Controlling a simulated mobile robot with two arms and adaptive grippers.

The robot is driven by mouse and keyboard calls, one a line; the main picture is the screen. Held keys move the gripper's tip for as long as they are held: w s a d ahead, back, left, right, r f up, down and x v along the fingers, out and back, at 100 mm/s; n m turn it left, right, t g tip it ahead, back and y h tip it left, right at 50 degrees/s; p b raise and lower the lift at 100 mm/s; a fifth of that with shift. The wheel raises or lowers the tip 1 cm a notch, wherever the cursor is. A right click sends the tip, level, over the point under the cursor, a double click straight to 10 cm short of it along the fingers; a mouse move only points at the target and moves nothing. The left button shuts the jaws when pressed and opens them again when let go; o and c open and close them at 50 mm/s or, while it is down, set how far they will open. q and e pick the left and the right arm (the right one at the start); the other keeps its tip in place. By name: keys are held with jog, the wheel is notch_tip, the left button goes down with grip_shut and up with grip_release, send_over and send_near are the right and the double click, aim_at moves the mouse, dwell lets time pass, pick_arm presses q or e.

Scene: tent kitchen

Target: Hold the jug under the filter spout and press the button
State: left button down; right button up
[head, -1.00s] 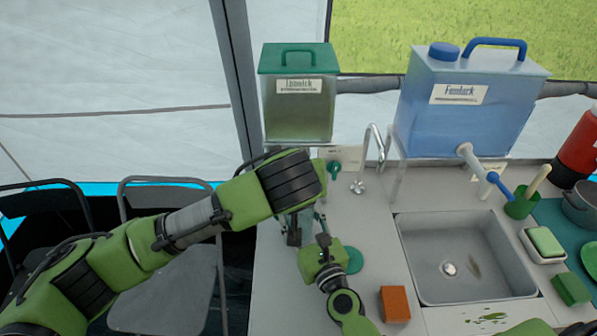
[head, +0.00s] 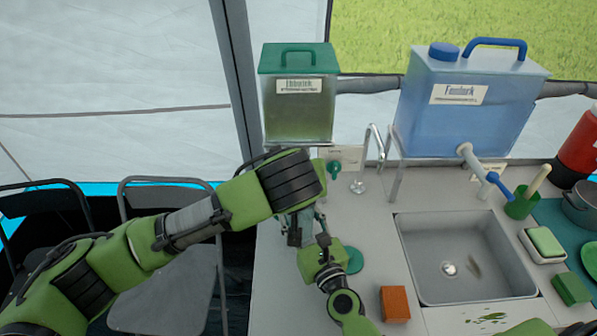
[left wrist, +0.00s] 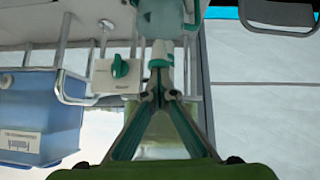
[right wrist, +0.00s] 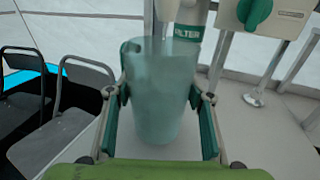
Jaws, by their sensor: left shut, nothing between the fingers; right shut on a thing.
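The translucent teal jug (right wrist: 155,105) stands upright between the fingers of my right gripper (right wrist: 160,120), which is shut on it. In the right wrist view the jug's top is just below the white filter (right wrist: 187,32) with the FILTER label. The filter (left wrist: 160,62) also shows in the left wrist view, with the jug (left wrist: 165,15) beside its spout end. My left gripper (left wrist: 163,95) is shut and empty, its tips close to the filter body; contact cannot be told. The button is hidden. In the head view my left arm covers the filter and part of the jug (head: 296,222).
A green-lidded tank (head: 299,110) stands above the filter. A white box with a teal knob (head: 334,168) and a metal tap (head: 377,145) are to its right. A blue water tank (head: 470,110) stands behind the sink (head: 468,262). An orange block (head: 395,304) lies on the counter.

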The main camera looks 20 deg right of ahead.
pick_arm(q)
jog(key=shift+s+a+f, duration=0.15)
jog(key=shift+f, duration=0.45)
pick_arm(e)
jog(key=shift+w+d+f, duration=0.1)
jog(key=shift+w+f, duration=0.05)
jog(key=shift+w, duration=0.05)
jog(key=shift+s, duration=0.1)
pick_arm(q)
jog(key=s+a+r, duration=0.2)
jog(key=s+r, duration=0.4)
jog(key=r, duration=0.6)
jog(key=shift+s+a, duration=0.15)
jog(key=shift+a, duration=0.15)
